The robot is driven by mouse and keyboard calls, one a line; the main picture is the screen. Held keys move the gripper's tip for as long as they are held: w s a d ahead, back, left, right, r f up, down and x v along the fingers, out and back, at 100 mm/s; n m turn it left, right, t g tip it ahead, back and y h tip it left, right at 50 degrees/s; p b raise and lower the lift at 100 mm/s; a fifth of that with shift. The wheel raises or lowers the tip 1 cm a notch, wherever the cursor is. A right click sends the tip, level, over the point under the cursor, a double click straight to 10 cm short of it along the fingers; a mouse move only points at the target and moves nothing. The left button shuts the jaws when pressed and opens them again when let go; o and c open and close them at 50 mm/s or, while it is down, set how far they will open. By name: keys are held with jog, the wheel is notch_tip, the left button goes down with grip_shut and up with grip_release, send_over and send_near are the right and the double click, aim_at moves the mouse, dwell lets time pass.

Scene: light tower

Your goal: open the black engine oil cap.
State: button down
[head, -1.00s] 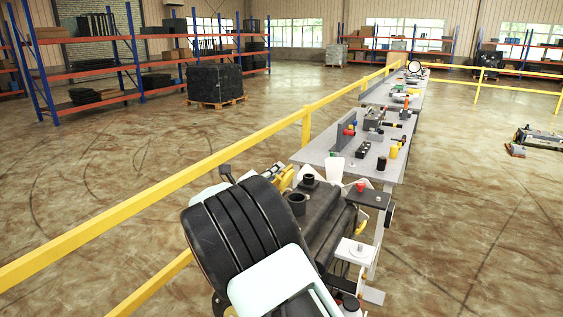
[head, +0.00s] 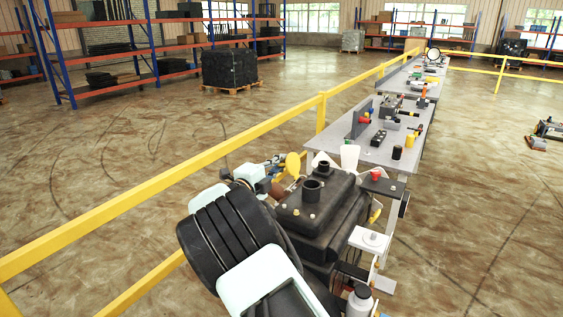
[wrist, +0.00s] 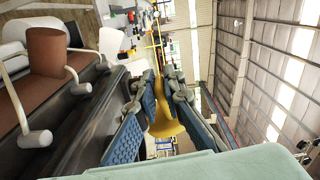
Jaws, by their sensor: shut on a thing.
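The black engine (head: 330,215) lies in front of me in the head view. On its top are a black cylinder (head: 311,192) with a dark ring-shaped top and a smaller black round piece (head: 323,170) behind it; I cannot tell which is the oil cap. My gripper (head: 286,170) is left of and beyond the black cylinder, small and partly hidden by my arm. In the wrist view my gripper (wrist: 166,98) has its blue-padded fingers around a yellow piece (wrist: 165,125), broad and rounded at the bottom. The yellow piece also shows in the head view (head: 293,164), apart from the cylinder.
A yellow railing (head: 225,145) runs along the left side of the engine. Grey tables (head: 375,155) with small parts stand behind it. A white bracket (head: 369,240) and a white-topped bottle (head: 360,300) are at the engine's right. A brown-looking cylinder (wrist: 47,52) is close in the wrist view.

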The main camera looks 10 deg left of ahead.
jog(key=shift+a+f, duration=0.2)
jog(key=shift+f, duration=0.25)
jog(key=c, duration=2.3)
grip_release()
jog(key=shift+o, duration=1.1)
jog(key=shift+r, duration=0.2)
jog(key=shift+d, duration=0.1)
jog(key=v, duration=1.2)
